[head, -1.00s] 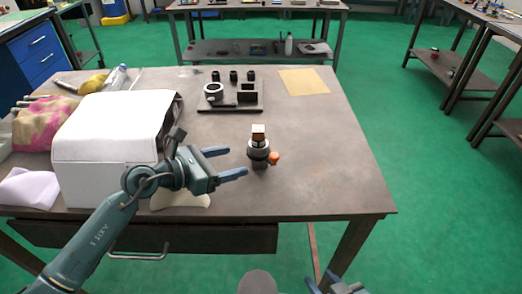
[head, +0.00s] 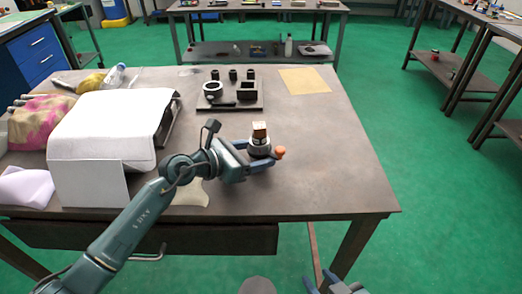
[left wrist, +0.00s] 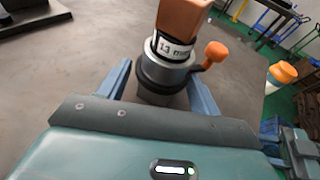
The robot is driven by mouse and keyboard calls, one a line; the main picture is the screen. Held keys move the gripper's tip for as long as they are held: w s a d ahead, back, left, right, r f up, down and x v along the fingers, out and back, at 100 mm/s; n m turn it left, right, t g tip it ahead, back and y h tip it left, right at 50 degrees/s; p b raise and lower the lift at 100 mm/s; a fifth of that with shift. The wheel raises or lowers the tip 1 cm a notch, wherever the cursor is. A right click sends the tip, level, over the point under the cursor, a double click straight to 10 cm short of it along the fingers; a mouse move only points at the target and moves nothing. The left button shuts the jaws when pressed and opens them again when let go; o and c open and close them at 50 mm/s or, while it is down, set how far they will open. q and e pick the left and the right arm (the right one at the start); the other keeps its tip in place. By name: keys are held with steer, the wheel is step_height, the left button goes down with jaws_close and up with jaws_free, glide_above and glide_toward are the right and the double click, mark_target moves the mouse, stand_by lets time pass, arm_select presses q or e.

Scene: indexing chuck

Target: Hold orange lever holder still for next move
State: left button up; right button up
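The orange lever holder (head: 259,146) stands upright on the table. It has a dark base, a silver collar with a label reading 13, and a side lever ending in an orange ball (head: 280,152). A brown-orange block (head: 260,130) sits in its top. The holder (left wrist: 165,75) is also in the left wrist view. My left gripper (head: 257,155) is open, with one finger on each side of the holder's lower body. A narrow gap shows at the left finger; contact at the right finger is unclear. My right gripper (head: 322,281) is open and empty at the bottom edge, partly cut off.
A dark fixture plate (head: 230,106) with a ring, a square block and several dark posts stands behind. A yellow sheet (head: 305,81) lies at the back right. A white box (head: 88,184) stands left of my arm. The table's right side is clear.

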arm_select(q)
steer(key=c, duration=1)
steer(key=shift+c, duration=0.2)
stand_by(0.7)
